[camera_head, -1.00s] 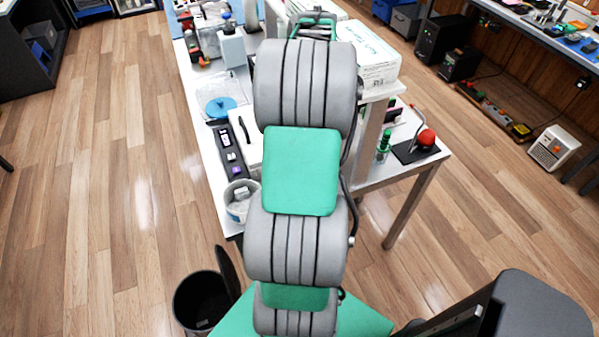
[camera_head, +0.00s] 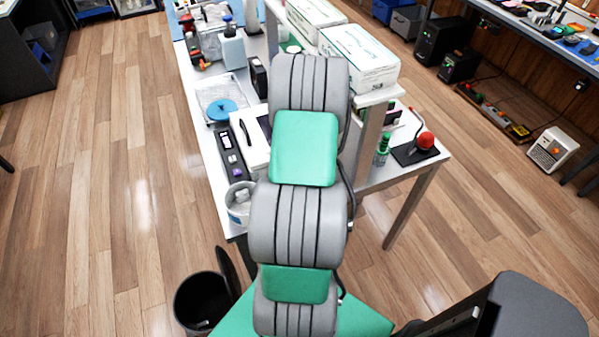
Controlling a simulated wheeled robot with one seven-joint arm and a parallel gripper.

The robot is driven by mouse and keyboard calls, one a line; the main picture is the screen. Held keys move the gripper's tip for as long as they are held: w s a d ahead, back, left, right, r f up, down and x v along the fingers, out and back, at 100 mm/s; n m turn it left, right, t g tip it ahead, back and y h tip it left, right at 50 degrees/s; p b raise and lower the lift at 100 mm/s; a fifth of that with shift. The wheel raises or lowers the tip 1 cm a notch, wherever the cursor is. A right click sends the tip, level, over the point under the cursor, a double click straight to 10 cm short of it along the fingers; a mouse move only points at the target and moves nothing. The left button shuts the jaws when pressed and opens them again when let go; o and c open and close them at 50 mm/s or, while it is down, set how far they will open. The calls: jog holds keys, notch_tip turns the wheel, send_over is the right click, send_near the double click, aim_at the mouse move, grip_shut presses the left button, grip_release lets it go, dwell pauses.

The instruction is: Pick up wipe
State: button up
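No wipe can be made out for certain. A round grey-white tub (camera_head: 238,207) stands at the near left corner of the table, with something pale inside that is too small to name. Two white cartons with green print, the nearer one (camera_head: 362,62) and the farther one (camera_head: 312,14), rest on the raised shelf; their contents do not show. My arm reaches forward over the table, and its grey and green links cover the middle of the worktop. My gripper is hidden behind the arm, so its fingers and anything in them do not show.
Left of my arm lie a dark strip with small items (camera_head: 231,155), a clear tray (camera_head: 207,92) with a blue disc (camera_head: 221,109), and a bottle (camera_head: 232,50). A black bin (camera_head: 203,302) stands on the floor, which is open at left.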

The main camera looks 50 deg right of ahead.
jog(key=shift+c, duration=0.5)
jog(key=c, duration=1.4)
